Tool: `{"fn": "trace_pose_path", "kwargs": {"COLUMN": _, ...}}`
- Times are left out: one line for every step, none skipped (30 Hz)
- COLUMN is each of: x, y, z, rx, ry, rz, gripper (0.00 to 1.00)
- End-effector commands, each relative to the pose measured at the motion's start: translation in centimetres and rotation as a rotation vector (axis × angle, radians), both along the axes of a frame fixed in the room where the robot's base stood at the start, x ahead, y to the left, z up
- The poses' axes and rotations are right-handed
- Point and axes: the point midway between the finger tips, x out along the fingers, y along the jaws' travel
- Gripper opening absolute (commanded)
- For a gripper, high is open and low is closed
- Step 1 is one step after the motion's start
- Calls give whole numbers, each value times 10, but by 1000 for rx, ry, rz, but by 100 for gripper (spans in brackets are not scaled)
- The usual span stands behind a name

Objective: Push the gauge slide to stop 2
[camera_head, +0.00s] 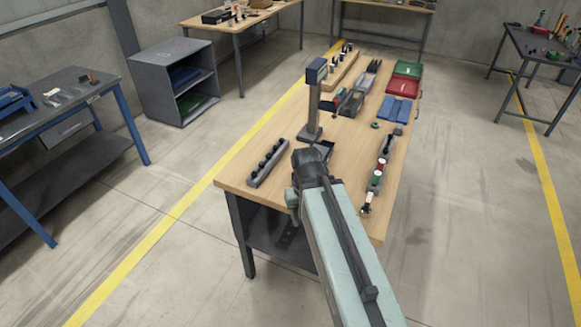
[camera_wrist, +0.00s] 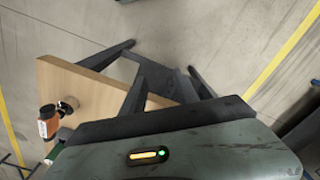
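A narrow dark rail fixture (camera_head: 384,158) with dark, red-and-white and green parts lies along the table's right edge in the head view. It may carry the gauge slide, but I cannot pick out the slide or its numbered stops. My gripper (camera_head: 309,160) is over the near part of the table, left of this fixture and apart from it. Its fingers are not clear, and I see nothing held. In the wrist view, an orange-and-white part (camera_wrist: 47,122) stands beside a dark round knob at the table's left edge. I cannot tell whether it belongs to the gauge.
The wooden table (camera_head: 345,185) also carries a dark block with several knobs (camera_head: 268,163) at left, a post with a blue head (camera_head: 315,98), a red tray (camera_head: 403,87) and a blue part (camera_head: 395,109). Bare wood lies between my gripper and the right-hand fixture.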

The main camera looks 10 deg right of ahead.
Motion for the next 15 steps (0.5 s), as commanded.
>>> {"fn": "trace_pose_path", "kwargs": {"x": 0, "y": 0, "z": 0, "rx": 0, "ry": 0, "rz": 0, "gripper": 36}}
{"fn": "trace_pose_path", "kwargs": {"x": 0, "y": 0, "z": 0, "rx": 0, "ry": 0, "rz": 0, "gripper": 36}}
{"fn": "trace_pose_path", "kwargs": {"x": 0, "y": 0, "z": 0, "rx": 0, "ry": 0, "rz": 0, "gripper": 36}}
{"fn": "trace_pose_path", "kwargs": {"x": 0, "y": 0, "z": 0, "rx": 0, "ry": 0, "rz": 0, "gripper": 36}}
{"fn": "trace_pose_path", "kwargs": {"x": 0, "y": 0, "z": 0, "rx": 0, "ry": 0, "rz": 0, "gripper": 36}}
{"fn": "trace_pose_path", "kwargs": {"x": 0, "y": 0, "z": 0, "rx": 0, "ry": 0, "rz": 0, "gripper": 36}}
{"fn": "trace_pose_path", "kwargs": {"x": 0, "y": 0, "z": 0, "rx": 0, "ry": 0, "rz": 0, "gripper": 45}}
{"fn": "trace_pose_path", "kwargs": {"x": 2, "y": 0, "z": 2, "rx": 0, "ry": 0, "rz": 1, "gripper": 52}}
{"fn": "trace_pose_path", "kwargs": {"x": 8, "y": 0, "z": 9, "rx": 0, "ry": 0, "rz": 6, "gripper": 52}}
{"fn": "trace_pose_path", "kwargs": {"x": 17, "y": 0, "z": 16, "rx": 0, "ry": 0, "rz": 13, "gripper": 52}}
{"fn": "trace_pose_path", "kwargs": {"x": 28, "y": 0, "z": 26, "rx": 0, "ry": 0, "rz": 21, "gripper": 52}}
{"fn": "trace_pose_path", "kwargs": {"x": 45, "y": 0, "z": 40, "rx": 0, "ry": 0, "rz": 36, "gripper": 52}}
{"fn": "trace_pose_path", "kwargs": {"x": 60, "y": -1, "z": 52, "rx": 0, "ry": 0, "rz": 49, "gripper": 52}}
{"fn": "trace_pose_path", "kwargs": {"x": 74, "y": -5, "z": 62, "rx": 0, "ry": 0, "rz": 56, "gripper": 52}}
{"fn": "trace_pose_path", "kwargs": {"x": 92, "y": -7, "z": 75, "rx": 0, "ry": 0, "rz": 73, "gripper": 52}}
